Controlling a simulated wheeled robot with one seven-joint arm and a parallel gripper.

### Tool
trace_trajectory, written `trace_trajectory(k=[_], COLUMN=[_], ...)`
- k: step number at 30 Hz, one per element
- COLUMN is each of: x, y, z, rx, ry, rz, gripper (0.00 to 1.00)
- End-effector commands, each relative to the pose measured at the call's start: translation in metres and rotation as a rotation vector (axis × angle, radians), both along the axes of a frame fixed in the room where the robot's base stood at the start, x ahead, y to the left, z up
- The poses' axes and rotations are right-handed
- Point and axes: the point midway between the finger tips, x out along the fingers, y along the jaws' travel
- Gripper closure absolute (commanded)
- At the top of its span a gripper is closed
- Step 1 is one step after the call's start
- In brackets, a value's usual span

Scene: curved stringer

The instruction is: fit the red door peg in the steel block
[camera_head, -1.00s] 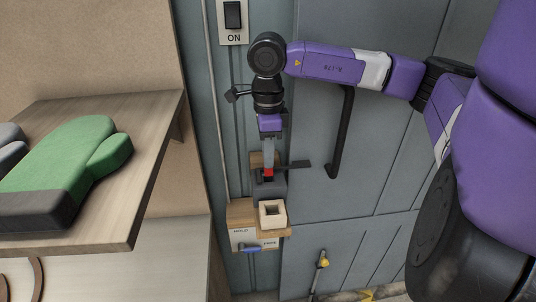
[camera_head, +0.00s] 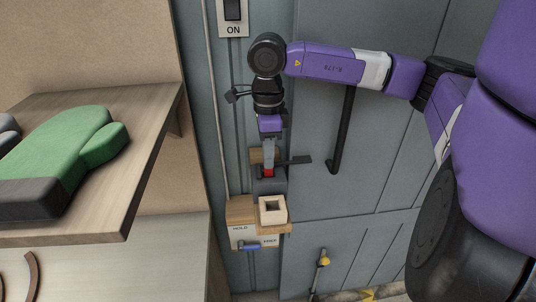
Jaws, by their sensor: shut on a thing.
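The red peg (camera_head: 268,172) shows as a small red piece at the tip of my gripper (camera_head: 268,164), which points down in front of the grey-blue door. My gripper is shut on the peg. A grey block (camera_head: 270,185), apparently the steel block, sits right below the peg. The peg's lower end meets the block in the picture, but I cannot tell how deep it is in the block. A tan piece with a dark flat bar (camera_head: 297,160) is beside and behind the fingers.
Below is a wooden holder (camera_head: 240,212) with a pale square socket (camera_head: 272,209) and a blue-handled item (camera_head: 250,246). A black door handle (camera_head: 342,130) is at right. A wooden shelf (camera_head: 135,190) with a green mitt (camera_head: 65,150) is at left. An ON switch (camera_head: 233,10) is above.

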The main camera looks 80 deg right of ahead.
Motion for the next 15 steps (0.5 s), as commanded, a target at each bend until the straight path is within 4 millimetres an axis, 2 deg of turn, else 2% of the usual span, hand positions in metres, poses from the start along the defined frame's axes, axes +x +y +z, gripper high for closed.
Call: trace_trajectory(k=[15], x=[0.000], y=[0.000], z=[-0.012], rx=[0.000], ry=[0.000], rz=[0.000], gripper=[1.00])
